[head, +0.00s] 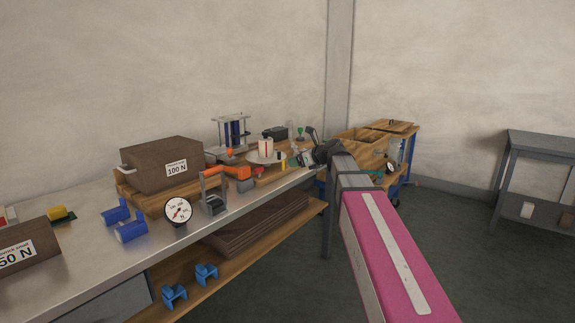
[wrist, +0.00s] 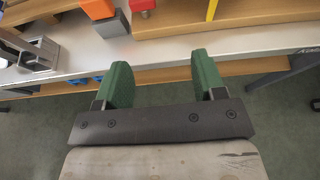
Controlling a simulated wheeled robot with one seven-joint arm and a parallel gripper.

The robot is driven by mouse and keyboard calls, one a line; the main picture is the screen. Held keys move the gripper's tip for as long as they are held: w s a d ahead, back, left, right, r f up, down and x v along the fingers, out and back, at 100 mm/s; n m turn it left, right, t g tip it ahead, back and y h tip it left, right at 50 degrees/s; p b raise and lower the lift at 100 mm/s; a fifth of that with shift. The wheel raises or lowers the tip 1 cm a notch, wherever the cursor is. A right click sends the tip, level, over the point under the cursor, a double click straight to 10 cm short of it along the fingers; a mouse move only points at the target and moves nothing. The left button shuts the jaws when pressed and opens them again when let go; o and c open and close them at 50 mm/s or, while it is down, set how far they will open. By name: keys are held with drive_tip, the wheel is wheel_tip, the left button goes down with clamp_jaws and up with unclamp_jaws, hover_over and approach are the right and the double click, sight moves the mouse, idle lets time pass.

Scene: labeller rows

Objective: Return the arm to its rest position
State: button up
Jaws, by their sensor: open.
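My pink arm (head: 395,250) reaches from the lower right of the head view towards the far end of the workbench (head: 90,270). My gripper (head: 312,156) is small and partly hard to make out there, beside the bench's far right end. In the wrist view my gripper (wrist: 162,82) shows two green fingers set wide apart with nothing between them. Below them the bench's front edge and the floor (wrist: 40,130) show. The gripper looks apart from the things on the bench.
A wooden-topped cart (head: 400,128) stands beyond my arm. Floor is clear towards a grey table (head: 545,145).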

drive_tip(key=s+d+f+n+g+h, duration=0.25)
drive_tip(key=s+f+n, duration=0.4)
drive_tip(key=f, duration=0.55)
drive_tip(key=s+d+f+n+g+h, duration=0.3)
drive_tip(key=s+f+n, duration=0.35)
drive_tip(key=f, duration=0.55)
drive_tip(key=s+d+f+n+g+h, duration=0.1)
drive_tip(key=s+d+f+n+h, duration=0.1)
drive_tip(key=s+d+f+n, duration=0.2)
drive_tip(key=s+d+f+n+g+h, duration=0.1)
drive_tip(key=s+d+f+n+h, duration=0.2)
drive_tip(key=s+f+n, duration=0.5)
drive_tip(key=shift+s+d+f+g, duration=0.35)
drive_tip(key=shift+s+d+f, duration=0.15)
drive_tip(key=shift+s+d, duration=0.4)
